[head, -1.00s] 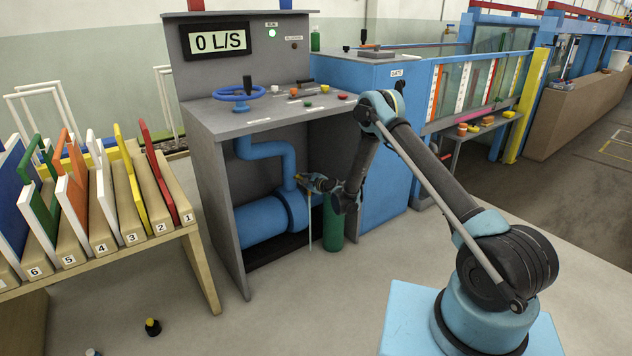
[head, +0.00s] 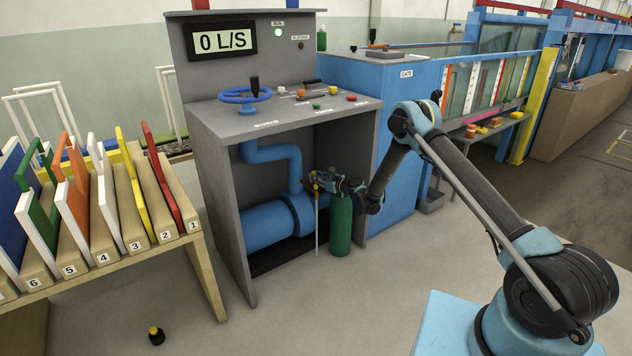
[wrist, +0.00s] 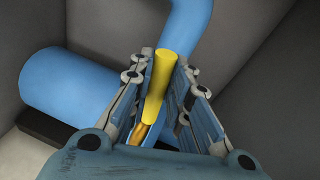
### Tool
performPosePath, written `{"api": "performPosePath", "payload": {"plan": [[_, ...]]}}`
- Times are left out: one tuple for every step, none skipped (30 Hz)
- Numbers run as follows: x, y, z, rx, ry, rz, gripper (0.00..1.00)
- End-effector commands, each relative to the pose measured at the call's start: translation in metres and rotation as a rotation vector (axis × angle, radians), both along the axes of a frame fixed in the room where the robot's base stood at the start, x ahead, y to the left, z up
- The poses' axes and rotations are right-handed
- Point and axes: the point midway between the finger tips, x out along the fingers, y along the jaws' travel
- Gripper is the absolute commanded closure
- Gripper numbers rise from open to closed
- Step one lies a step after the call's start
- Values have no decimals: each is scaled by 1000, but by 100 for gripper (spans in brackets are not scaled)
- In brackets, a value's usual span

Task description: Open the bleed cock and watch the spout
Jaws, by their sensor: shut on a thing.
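The bleed cock's yellow handle (wrist: 163,75) stands between my two fingers in the wrist view, with a brass part (wrist: 139,132) below it. My gripper (wrist: 161,95) is shut on the handle, beside the blue pipe. In the head view my gripper (head: 318,182) is inside the grey console, at the end of the blue pipe. A thin pale vertical line (head: 317,228) hangs below it toward the floor. I cannot tell whether it is the spout's tube or running water. The spout's mouth is not clearly visible.
The grey console (head: 233,215) surrounds the pipe (head: 264,228) on its sides and top. A green cylinder (head: 341,225) stands right of the pale line. The display (head: 222,41) reads 0 L/S.

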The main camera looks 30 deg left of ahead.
Motion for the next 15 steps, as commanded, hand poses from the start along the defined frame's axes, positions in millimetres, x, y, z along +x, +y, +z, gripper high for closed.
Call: {"api": "performPosePath", "payload": {"plan": [[2, -3, -1, 6, 13, -2, 100], [3, -3, -1, 10, 22, -2, 100], [3, -3, -1, 15, 32, -2, 100], [4, -3, -1, 19, 38, -2, 100], [4, -4, -1, 22, 43, -3, 100], [4, -4, -1, 24, 48, -3, 100], [4, -4, -1, 26, 52, -2, 100], [4, -4, -1, 27, 55, -3, 100], [4, -4, -1, 29, 58, -2, 100], [4, -4, -1, 29, 59, -2, 100], [4, -4, -1, 29, 60, -2, 100], [4, -4, -1, 30, 60, -2, 100], [4, -4, -1, 31, 61, -2, 100], [4, -4, -1, 31, 61, -2, 100], [4, -4, -1, 31, 61, -2, 100]]}}
